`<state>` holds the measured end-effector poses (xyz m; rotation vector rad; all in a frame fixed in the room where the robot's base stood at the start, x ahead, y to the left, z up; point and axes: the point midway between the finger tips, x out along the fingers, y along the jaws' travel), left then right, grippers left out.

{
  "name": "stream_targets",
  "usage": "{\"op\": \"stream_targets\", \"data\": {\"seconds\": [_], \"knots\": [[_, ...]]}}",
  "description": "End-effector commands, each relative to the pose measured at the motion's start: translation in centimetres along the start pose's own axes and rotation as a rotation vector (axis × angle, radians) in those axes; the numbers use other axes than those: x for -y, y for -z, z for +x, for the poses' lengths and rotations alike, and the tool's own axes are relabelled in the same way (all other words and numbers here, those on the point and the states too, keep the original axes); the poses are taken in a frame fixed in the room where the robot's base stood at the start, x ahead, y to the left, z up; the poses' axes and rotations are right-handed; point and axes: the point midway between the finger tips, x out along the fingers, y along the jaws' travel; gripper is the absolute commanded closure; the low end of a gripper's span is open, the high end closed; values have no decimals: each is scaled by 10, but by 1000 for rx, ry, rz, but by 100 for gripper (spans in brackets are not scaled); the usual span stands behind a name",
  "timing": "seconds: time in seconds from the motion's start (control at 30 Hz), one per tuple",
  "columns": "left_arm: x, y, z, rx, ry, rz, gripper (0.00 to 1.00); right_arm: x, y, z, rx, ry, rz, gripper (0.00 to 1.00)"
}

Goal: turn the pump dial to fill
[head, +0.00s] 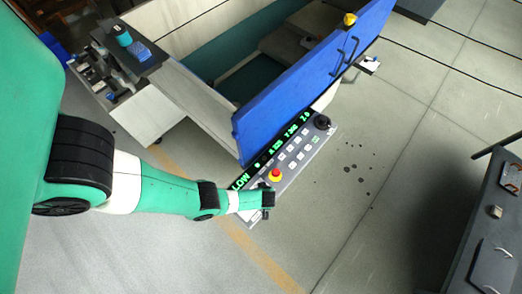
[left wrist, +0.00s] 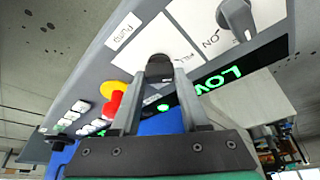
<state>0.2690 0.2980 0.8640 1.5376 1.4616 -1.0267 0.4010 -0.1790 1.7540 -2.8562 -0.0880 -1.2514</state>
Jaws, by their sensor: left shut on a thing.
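The pump dial (left wrist: 160,67) is a dark round knob on a white plate of the grey control panel (left wrist: 90,75), beside a label that seems to read PUMP. My left gripper (left wrist: 160,78) is shut on the dial, with one finger on each side of it. The fingers hide much of the dial, and I cannot tell where its pointer stands. In the head view my left gripper (head: 268,198) is at the near end of the panel (head: 300,160), and the dial is hidden there.
A red emergency button with a yellow collar (head: 275,175) is close beside my gripper. A second knob (left wrist: 235,18) and a green-lit display (left wrist: 220,80) are near the dial. A blue door (head: 300,85) stands behind the panel. A dark cart (head: 490,220) stands at right.

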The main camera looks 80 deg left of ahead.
Motion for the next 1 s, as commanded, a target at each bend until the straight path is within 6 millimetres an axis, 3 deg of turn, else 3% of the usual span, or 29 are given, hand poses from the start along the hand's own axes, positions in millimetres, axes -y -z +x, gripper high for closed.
{"op": "stream_targets", "data": {"seconds": [0.67,0.7,0.83,1.0], "knots": [[0,0,-1,2,28,-67,100,0,1,1,0,0,0,100],[0,0,-1,2,28,-67,50,0,1,1,0,0,0,100],[0,0,-1,1,27,-66,26,0,1,2,0,0,0,100],[0,0,-1,1,27,-65,25,0,1,1,0,0,0,100]]}}
